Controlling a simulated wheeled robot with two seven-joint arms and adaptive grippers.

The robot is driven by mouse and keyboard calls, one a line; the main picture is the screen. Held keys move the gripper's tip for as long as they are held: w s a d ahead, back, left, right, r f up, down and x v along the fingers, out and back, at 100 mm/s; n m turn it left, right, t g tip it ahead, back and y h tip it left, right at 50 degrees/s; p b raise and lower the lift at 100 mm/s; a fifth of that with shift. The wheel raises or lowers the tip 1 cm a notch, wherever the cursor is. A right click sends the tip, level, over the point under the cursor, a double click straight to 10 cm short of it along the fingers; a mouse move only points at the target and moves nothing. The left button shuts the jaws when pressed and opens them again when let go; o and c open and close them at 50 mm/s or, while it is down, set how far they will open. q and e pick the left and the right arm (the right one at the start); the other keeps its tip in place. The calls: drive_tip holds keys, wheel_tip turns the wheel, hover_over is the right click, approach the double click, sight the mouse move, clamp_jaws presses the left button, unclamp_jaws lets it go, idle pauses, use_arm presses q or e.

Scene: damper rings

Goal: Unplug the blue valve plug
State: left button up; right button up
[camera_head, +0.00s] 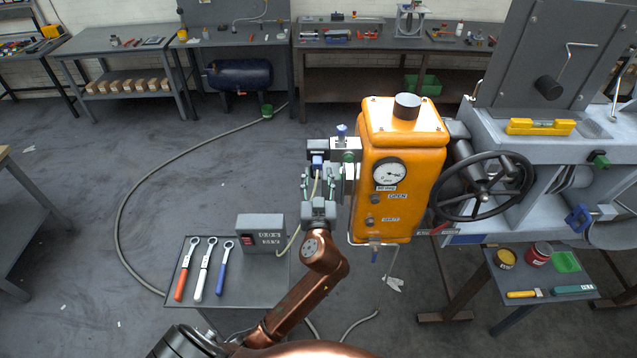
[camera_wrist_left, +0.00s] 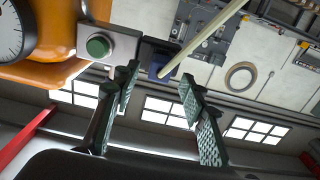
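The blue valve plug (camera_head: 317,160) sits on the valve block at the left side of the orange housing (camera_head: 408,150), with a pale cable leading from it. In the left wrist view the blue plug (camera_wrist_left: 160,66) shows beyond the fingertips, the cable running up and to the right. My left gripper (camera_head: 318,178) is just in front of the plug, pointing at it. Its fingers (camera_wrist_left: 158,88) are open, one to each side of the plug's line, with nothing between the pads. Whether the fingertips overlap the plug is hard to tell. My right gripper is not in view.
A grey box (camera_head: 261,233) with the cable stands on a small table beside several wrenches (camera_head: 201,267). A green button (camera_wrist_left: 98,46) is close to the fingers. A black handwheel (camera_head: 482,187) is right of the housing. Open floor lies to the left.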

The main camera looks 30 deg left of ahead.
sight(318, 168)
use_arm(q)
drive_tip(key=x, duration=0.3)
drive_tip(key=shift+w+a+f+b, duration=0.1)
drive_tip(key=shift+w+a+b, duration=0.15)
drive_tip(key=shift+b, duration=0.05)
drive_tip(key=shift+x, duration=0.95)
drive_tip(key=shift+b, duration=0.4)
drive_tip(key=shift+c, duration=0.7)
clamp_jaws()
drive_tip(key=shift+o, duration=0.5)
unclamp_jaws()
drive_tip(key=o, duration=0.6)
drive_tip(key=shift+c, duration=0.2)
